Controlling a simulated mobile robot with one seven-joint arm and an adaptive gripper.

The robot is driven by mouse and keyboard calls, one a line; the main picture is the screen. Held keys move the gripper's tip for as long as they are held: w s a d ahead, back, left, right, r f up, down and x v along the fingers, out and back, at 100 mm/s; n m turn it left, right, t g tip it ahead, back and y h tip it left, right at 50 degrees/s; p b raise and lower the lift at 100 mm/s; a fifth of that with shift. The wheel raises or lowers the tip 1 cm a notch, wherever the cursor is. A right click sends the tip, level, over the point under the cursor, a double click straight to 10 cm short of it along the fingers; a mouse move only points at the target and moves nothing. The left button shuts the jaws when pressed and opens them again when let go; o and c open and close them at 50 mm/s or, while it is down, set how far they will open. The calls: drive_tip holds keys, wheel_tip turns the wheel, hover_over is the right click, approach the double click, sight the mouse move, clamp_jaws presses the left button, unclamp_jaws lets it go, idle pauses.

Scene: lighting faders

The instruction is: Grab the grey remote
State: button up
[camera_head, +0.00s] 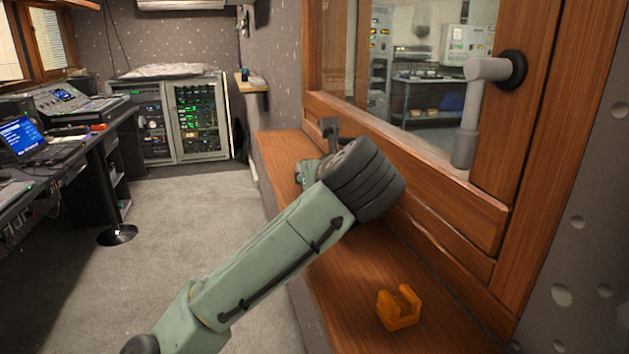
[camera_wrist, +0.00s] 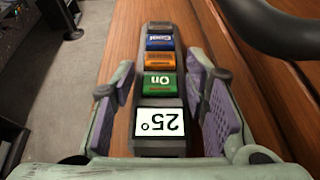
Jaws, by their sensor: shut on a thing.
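The grey remote (camera_wrist: 160,103) shows in the wrist view as a long dark grey body with a white display reading 25°, upside down. Green, orange and blue buttons and one more are lined up beyond the display. My gripper (camera_wrist: 160,78) is shut on the remote, with purple-grey pads on its left and right sides. The remote is over or on the wooden ledge; I cannot tell whether it touches the wood. In the head view my gripper (camera_head: 306,174) is mostly hidden behind my arm, and I cannot make out the remote there.
An orange holder (camera_head: 398,310) sits on the near part of the wooden ledge (camera_head: 352,268). A framed window with a grey handle (camera_head: 467,140) rises on the right. A desk with a laptop (camera_head: 32,140) stands left, and a rack (camera_head: 185,120) at the back. The carpet is mostly clear.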

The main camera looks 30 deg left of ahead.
drive_tip(key=c, duration=0.4)
drive_tip(key=shift+o, duration=0.2)
